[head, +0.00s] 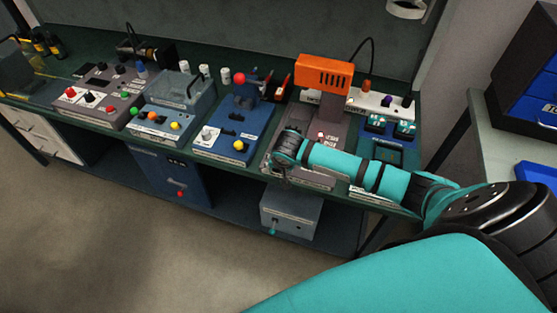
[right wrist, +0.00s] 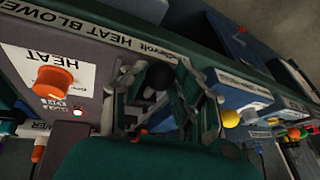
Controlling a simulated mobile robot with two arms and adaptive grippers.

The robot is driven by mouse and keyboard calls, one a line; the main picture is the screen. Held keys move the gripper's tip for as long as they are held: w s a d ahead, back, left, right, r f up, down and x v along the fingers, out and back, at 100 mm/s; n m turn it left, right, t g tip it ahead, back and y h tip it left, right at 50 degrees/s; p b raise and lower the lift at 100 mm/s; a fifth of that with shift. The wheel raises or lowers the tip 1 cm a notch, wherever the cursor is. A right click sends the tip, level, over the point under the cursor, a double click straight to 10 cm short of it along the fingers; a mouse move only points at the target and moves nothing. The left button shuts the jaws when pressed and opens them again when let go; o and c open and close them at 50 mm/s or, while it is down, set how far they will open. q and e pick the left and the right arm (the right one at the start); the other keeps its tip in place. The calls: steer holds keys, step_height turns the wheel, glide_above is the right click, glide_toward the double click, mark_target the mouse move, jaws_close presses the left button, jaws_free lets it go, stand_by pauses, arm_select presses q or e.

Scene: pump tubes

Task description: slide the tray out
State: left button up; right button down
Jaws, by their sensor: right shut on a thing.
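The heat blower station has an orange hood (head: 324,70) over a grey base at the front of the green bench. In the right wrist view, its grey panel (right wrist: 62,50) shows an orange HEAT knob (right wrist: 53,81) and a lit red lamp. My right gripper (head: 283,172) is at the front left of this base, seen mostly from behind the arm. In the wrist view, my right gripper (right wrist: 165,95) has its fingers on either side of a round black knob (right wrist: 160,75) and is shut on it. The tray itself cannot be made out. My left gripper is out of view.
Left of the gripper stands a blue unit (head: 233,140) with a yellow knob, with more control boxes (head: 160,115) beyond. Below the bench are a grey box (head: 291,213) and a blue cabinet (head: 172,180). The floor (head: 130,235) in front is clear.

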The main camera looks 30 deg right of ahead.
steer(key=shift+d, duration=0.1)
steer(key=c, duration=1.4)
jaws_free()
steer(key=o, duration=0.4)
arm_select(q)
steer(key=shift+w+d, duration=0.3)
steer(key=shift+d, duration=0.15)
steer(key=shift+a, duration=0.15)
arm_select(e)
steer(key=shift+r, duration=0.2)
steer(key=v, duration=1.1)
steer(key=shift+s+r, duration=0.2)
steer(key=shift+r, duration=0.05)
